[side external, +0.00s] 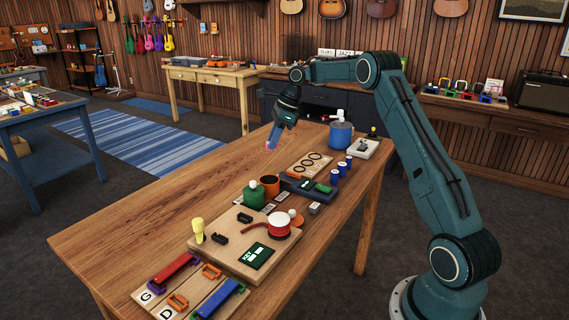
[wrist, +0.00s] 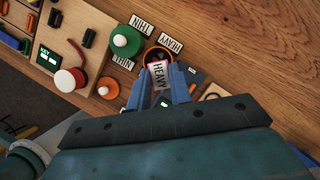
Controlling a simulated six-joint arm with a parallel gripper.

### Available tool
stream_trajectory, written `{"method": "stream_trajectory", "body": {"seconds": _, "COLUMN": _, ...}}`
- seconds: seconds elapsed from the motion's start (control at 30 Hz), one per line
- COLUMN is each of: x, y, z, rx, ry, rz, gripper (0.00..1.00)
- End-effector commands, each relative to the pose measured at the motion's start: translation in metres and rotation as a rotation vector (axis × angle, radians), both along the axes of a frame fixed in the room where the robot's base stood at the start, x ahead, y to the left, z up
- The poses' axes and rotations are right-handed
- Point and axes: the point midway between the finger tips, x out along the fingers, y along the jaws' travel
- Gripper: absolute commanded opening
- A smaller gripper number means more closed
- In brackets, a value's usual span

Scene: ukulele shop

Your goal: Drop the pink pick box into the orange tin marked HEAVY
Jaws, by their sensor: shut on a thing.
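My gripper (side external: 270,146) is shut on the pink pick box (wrist: 158,74), which has a pale label reading HEAVY. In the side view the fingers point down, with only a bit of pink at their tips, raised above the table. The orange tin (side external: 271,188) stands open with a dark inside, beside the lidded green tin (side external: 253,194). In the wrist view the held box covers part of the orange tin (wrist: 150,53). A HEAVY card (wrist: 171,44) lies beside that tin. The box is apart from the tin in the side view.
THIN cards (wrist: 122,63) lie near the green tin. An orange lid with a white knob (wrist: 106,89) lies close by. A wooden board (side external: 208,243) holds a red-and-white round object (side external: 279,225). Blue cylinders (side external: 335,176) and a blue pot (side external: 341,136) stand behind. The table's left side is clear.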

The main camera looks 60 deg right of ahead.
Motion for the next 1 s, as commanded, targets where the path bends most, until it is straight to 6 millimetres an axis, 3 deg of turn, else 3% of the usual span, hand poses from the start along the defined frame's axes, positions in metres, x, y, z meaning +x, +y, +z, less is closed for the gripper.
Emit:
{"method": "stream_trajectory", "body": {"seconds": 0.6, "x": -0.001, "y": 0.0, "z": -0.048, "rx": 0.0, "ry": 0.001, "rz": 0.003, "gripper": 0.0}}
{"method": "stream_trajectory", "body": {"seconds": 1.0, "x": -0.001, "y": 0.0, "z": -0.054, "rx": -0.001, "ry": 0.002, "rz": 0.002, "gripper": 0.0}}
